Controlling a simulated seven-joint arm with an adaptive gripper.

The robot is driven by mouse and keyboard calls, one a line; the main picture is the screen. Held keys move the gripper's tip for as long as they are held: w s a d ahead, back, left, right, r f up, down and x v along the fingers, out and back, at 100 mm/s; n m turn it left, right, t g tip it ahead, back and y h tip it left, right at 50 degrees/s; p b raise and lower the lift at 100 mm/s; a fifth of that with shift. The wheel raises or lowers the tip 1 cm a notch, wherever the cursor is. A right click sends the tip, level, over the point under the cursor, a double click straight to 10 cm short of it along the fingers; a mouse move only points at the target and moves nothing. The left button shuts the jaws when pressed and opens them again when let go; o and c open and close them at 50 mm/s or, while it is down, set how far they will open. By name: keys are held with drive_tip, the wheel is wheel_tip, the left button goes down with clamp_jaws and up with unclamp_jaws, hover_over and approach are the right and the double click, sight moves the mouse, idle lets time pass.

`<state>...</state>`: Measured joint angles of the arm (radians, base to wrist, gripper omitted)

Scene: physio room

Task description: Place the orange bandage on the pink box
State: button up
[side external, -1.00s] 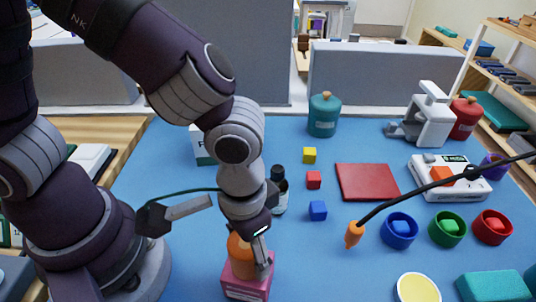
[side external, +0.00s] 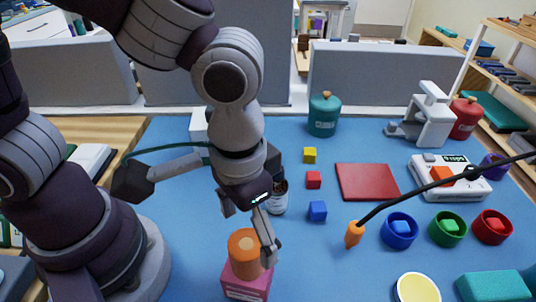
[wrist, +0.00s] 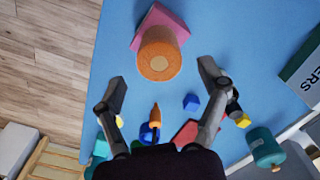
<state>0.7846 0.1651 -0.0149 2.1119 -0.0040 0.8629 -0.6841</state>
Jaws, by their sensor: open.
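The orange bandage (side external: 244,246) is a roll standing upright on top of the pink box (side external: 246,282) at the front of the blue table. In the wrist view the bandage (wrist: 160,55) shows end-on over the pink box (wrist: 166,20), part of which it hides. My gripper (side external: 247,222) is open and empty. Its fingers are spread wide just above and behind the bandage in the side view, with one finger passing in front of its right edge. The wrist view shows the bandage beyond and between the fingertips, apparently apart from both.
Small yellow, red and blue cubes (side external: 318,210), a dark bottle (side external: 280,198) and a red pad (side external: 367,182) lie to the right. A black cable with an orange tip (side external: 354,234) crosses above the table. Coloured cups (side external: 398,230) stand farther right.

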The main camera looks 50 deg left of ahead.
sight(246, 235)
drive_tip(key=r, duration=0.7)
drive_tip(key=shift+w+a+r, duration=0.15)
drive_tip(key=shift+w+a, duration=0.05)
drive_tip(key=shift+a, duration=0.15)
drive_tip(key=w+a+r+n+t, duration=0.1)
drive_tip(key=a+t, duration=0.4)
drive_tip(key=a, duration=0.9)
drive_tip(key=shift+a+r+t, duration=0.15)
drive_tip(key=shift+a+t, duration=0.1)
drive_tip(key=shift+t, duration=0.05)
